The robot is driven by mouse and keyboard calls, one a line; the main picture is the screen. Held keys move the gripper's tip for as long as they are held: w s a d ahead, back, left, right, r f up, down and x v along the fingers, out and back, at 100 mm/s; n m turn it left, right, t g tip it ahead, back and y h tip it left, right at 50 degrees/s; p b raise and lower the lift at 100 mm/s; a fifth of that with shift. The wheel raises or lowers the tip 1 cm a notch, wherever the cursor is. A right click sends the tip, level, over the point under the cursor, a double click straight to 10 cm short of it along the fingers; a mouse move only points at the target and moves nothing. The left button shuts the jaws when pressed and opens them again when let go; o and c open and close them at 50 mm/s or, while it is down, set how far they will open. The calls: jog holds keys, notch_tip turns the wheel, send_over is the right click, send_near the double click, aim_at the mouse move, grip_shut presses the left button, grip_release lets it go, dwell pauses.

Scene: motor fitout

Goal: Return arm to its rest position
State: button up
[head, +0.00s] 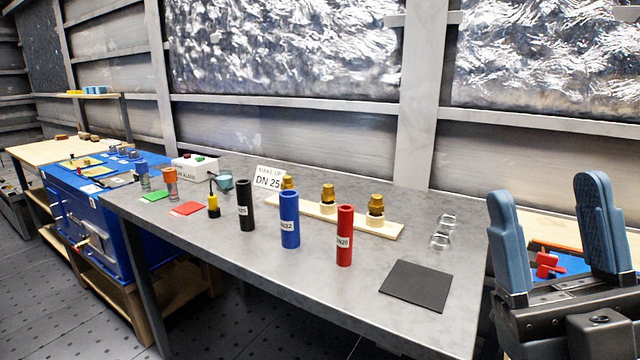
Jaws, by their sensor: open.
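My gripper (550,245) is at the right edge of the head view, beside the right end of the grey table (240,305). Its two blue padded fingers stand upright and wide apart, with nothing held between them. The rest of my arm is mostly out of view.
On the table stand a black tube (246,205), a blue tube (289,220) and a red tube (345,236). Brass fittings sit on a wooden strip (385,228) behind. A dark mat (416,286) lies nearest my gripper. A blue bench (110,205) is at left.

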jog(key=s+f+m+g+h+p, duration=0.1)
jog(key=s+f+m+g+h, duration=0.2)
jog(key=s+f+m+h, duration=0.45)
jog(key=s+f+m+g+h+p, duration=0.1)
jog(key=s+f+m+g+h, duration=0.1)
jog(key=s+f+m+h, duration=0.5)
jog(key=s+d+f+n+g+p, duration=0.1)
jog(key=s+d+f+g, duration=0.3)
jog(key=s+f+g, duration=0.3)
jog(key=s+f, duration=0.3)
jog(key=s, duration=0.3)
jog(key=shift+p, duration=0.4)
jog(key=shift+d+f+h, duration=0.1)
jog(key=shift+h, duration=0.15)
